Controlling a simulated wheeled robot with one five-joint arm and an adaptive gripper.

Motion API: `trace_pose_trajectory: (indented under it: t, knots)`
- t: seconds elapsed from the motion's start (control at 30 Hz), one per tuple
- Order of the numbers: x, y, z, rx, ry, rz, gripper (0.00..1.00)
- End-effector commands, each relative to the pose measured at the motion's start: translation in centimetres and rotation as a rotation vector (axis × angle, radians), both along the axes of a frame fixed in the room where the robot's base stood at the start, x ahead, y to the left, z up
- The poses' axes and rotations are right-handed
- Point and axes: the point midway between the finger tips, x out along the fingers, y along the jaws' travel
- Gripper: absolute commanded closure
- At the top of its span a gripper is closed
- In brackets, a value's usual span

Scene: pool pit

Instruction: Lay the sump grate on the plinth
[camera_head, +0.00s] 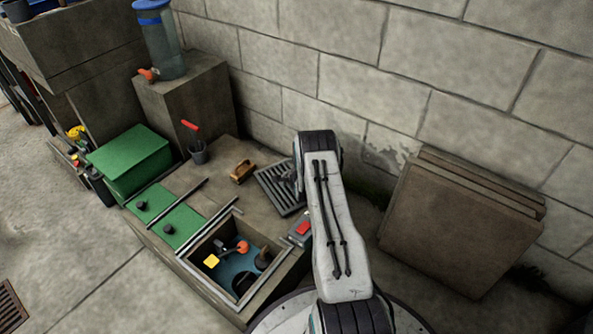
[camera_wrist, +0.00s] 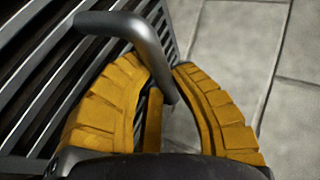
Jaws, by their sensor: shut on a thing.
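The sump grate (camera_head: 279,189) is a dark grey slatted panel at the back right of the low concrete top, partly hidden behind my arm. Its bars (camera_wrist: 40,85) fill the left of the wrist view. My gripper (camera_wrist: 158,85) has yellow ribbed fingers closed around the grate's grey bent handle (camera_wrist: 135,30). I cannot tell whether the grate touches the concrete beneath it. Two concrete surfaces show: the low top (camera_head: 222,190) around the pit and a taller block (camera_head: 186,106) behind. I cannot tell which is the plinth.
The open pit (camera_head: 235,262) holds blue water and fittings. A wooden brush (camera_head: 242,172) and a cup with a red-handled tool (camera_head: 198,152) stand near the grate. A green box (camera_head: 130,160) is left, a blue-topped tank (camera_head: 160,40) behind. Slabs (camera_head: 455,225) lean on the wall.

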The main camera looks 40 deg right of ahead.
Motion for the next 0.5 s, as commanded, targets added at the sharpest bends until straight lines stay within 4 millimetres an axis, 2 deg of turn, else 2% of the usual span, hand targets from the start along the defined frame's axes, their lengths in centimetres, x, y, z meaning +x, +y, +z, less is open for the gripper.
trace_pose_trajectory:
  t: [0.1,0.47,0.5]
  knots:
    - [-0.28,-0.12,-0.64,-0.004,-0.006,-0.003,1.00]
    - [-0.24,-0.10,-0.74,-0.004,-0.006,-0.003,1.00]
    - [-0.36,-0.03,-0.98,-0.002,-0.002,-0.003,0.78]
